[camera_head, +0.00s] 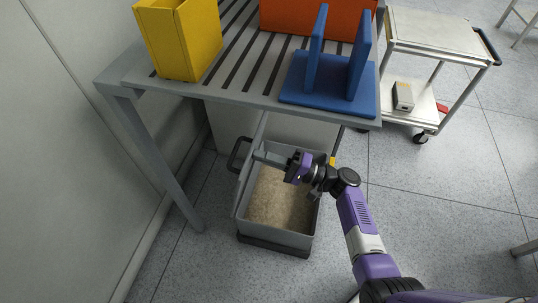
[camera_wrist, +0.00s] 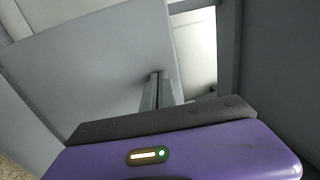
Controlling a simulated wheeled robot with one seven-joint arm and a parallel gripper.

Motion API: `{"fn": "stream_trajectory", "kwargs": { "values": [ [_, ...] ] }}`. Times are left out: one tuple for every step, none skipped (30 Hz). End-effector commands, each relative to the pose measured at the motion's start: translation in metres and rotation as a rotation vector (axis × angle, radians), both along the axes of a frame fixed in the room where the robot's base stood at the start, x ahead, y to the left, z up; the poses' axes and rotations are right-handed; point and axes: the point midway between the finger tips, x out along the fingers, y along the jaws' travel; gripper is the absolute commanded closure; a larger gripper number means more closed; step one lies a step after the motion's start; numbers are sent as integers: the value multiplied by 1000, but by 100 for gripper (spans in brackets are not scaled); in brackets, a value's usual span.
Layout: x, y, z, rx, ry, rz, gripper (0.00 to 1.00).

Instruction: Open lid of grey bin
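The grey bin (camera_head: 304,238) stands on the floor under the table, with beige granular contents visible inside. Its lid (camera_head: 242,190) is swung up and stands steeply along the bin's left side, seen nearly edge-on. My gripper (camera_head: 258,156) reaches over the bin from the right, its fingers pointing left at the lid's upper part. In the wrist view, the lid's flat grey face (camera_wrist: 100,60) fills much of the left and middle. The gripper's fingers (camera_wrist: 161,90) are close together with nothing seen between them. Their tips are at or very near the lid; contact is unclear.
The slatted grey table (camera_head: 130,75) overhangs the bin's back. A yellow box (camera_head: 185,45), a blue holder (camera_head: 325,95) and a red-orange box (camera_head: 310,18) stand on it. A table leg (camera_head: 160,165) and wall are at left. A cart (camera_head: 435,35) stands back right.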

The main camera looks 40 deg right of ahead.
Motion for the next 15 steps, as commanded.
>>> {"fn": "stream_trajectory", "kwargs": {
  "values": [
    [6, 6, 12, -18, 18, 4, 100],
    [9, 8, 13, -29, 32, 5, 100],
    [13, 12, 15, -41, 50, 4, 100],
    [17, 15, 16, -53, 64, 5, 100],
    [20, 17, 17, -63, 76, 5, 100],
    [25, 20, 17, -77, 94, 5, 100],
    [28, 22, 18, -86, 105, 4, 100],
    [30, 24, 18, -94, 117, 3, 100],
    [33, 27, 18, -104, 129, 4, 100],
    [35, 29, 17, -112, 137, 3, 100],
    [37, 30, 17, -117, 144, 2, 100],
    [38, 31, 16, -121, 150, 2, 100],
    [39, 32, 16, -125, 155, 2, 100],
    [40, 32, 15, -128, 158, 2, 100],
    [40, 32, 14, -129, 160, 1, 100]
  ]
}}
